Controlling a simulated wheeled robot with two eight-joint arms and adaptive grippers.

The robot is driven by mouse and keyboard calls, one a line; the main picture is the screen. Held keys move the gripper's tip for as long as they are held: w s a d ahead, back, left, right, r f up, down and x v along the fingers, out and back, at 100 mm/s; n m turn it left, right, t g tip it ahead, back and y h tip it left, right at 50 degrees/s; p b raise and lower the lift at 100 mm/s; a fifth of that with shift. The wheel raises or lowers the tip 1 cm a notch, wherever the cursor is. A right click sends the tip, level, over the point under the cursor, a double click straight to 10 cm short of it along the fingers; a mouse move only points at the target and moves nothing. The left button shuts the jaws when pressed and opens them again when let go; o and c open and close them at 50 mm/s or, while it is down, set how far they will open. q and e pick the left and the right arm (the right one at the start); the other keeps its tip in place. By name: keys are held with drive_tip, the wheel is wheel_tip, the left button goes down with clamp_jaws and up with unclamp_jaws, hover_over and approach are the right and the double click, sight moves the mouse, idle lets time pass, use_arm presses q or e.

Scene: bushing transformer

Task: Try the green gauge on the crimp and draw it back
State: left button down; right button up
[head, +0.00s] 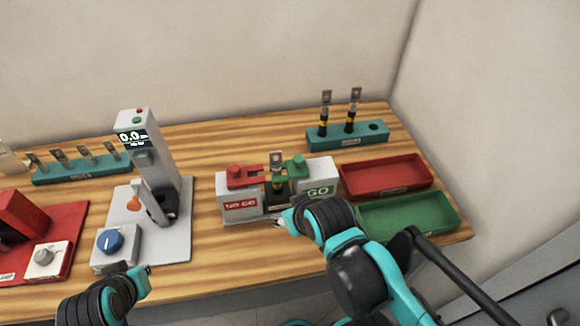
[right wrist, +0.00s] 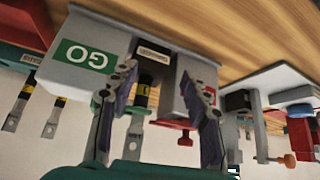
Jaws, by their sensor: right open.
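The green gauge (head: 298,168) sits on top of the white GO block (head: 319,184), to the right of the crimp. Its inner end is close to the crimp; I cannot tell whether they touch. The crimp is on an upright terminal (head: 276,160) with a black and yellow body, standing between the two blocks. The terminal also shows in the right wrist view (right wrist: 133,140), partly behind a finger. My right gripper (right wrist: 162,85) is open and empty, in front of the stand. In the head view my right gripper (head: 284,220) is low beside the GO block. My left gripper (head: 141,280) is at the bottom left, its jaws unclear.
The red gauge (head: 236,170) sits on the NO GO block (head: 240,205). A red tray (head: 386,193) and a green tray (head: 409,232) lie at the right. A teal rack (head: 325,139) with two terminals stands behind. A grey tester (head: 150,160) stands left.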

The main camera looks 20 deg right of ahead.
wheel_tip(320, 180, up, 15)
drive_tip(key=m+g+p, duration=0.7)
drive_tip(key=m+p, duration=0.4)
drive_tip(key=p, duration=0.5)
hover_over(298, 158)
drive_tip(key=shift+s+a, duration=0.15)
drive_tip(key=shift+s, duration=0.1)
drive_tip(key=shift+w+m, duration=0.2)
drive_tip(key=shift+m, duration=0.1)
drive_tip(key=shift+d+f, duration=0.2)
drive_tip(key=shift+f, duration=0.05)
wheel_tip(298, 158, down, 8)
drive_tip(key=shift+r+b, duration=0.2)
drive_tip(key=shift+b, duration=0.5)
